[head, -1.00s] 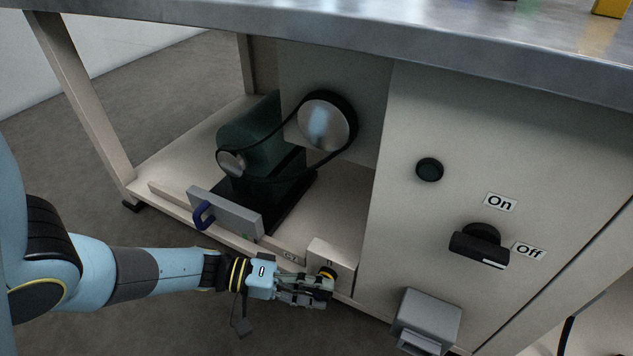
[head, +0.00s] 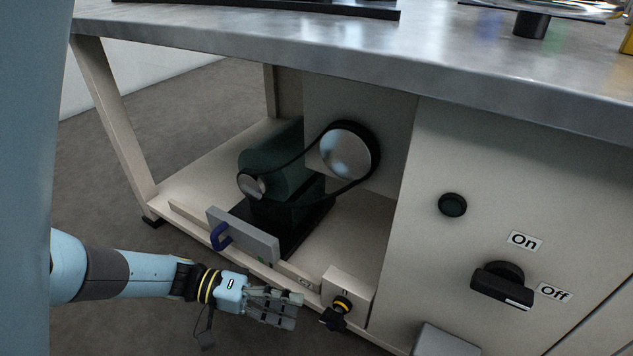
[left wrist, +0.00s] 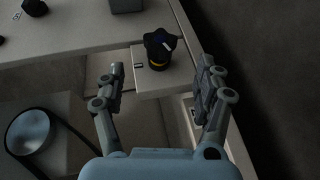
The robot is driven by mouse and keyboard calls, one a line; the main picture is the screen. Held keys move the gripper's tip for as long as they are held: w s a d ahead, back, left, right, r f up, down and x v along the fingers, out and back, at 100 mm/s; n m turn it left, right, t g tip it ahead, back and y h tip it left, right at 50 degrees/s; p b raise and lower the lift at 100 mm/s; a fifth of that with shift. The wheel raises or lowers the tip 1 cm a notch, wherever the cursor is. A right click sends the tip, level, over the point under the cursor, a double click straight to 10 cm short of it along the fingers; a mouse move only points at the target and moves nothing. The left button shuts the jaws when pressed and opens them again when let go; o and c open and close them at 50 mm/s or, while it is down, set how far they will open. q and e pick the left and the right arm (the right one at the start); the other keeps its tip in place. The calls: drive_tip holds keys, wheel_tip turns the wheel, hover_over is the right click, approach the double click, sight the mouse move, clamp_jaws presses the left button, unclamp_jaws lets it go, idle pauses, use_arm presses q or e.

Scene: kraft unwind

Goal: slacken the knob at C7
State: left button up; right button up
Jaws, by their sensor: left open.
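The black knob (head: 334,316) with a yellow ring sits on the front of a small cream box (head: 348,289) at the low front rail. A small label (head: 307,283), too small to read surely, is on the rail to its left. My left gripper (head: 296,310) is open and empty, just left of the knob and apart from it. In the left wrist view the knob (left wrist: 160,46) shows ahead, centred between the spread fingers (left wrist: 162,68) and beyond their tips. A pale mark shows on its dark head. My right gripper is not in view.
A green motor (head: 272,160) with a belt and pulley (head: 346,152) stands behind a grey plate with a blue handle (head: 221,237). The cabinet at right bears a black On/Off switch (head: 502,284) and a grey box (head: 446,341). The metal tabletop (head: 330,45) overhangs; floor is clear before the rail.

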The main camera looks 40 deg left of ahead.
use_arm(q)
drive_tip(key=shift+v, duration=1.85)
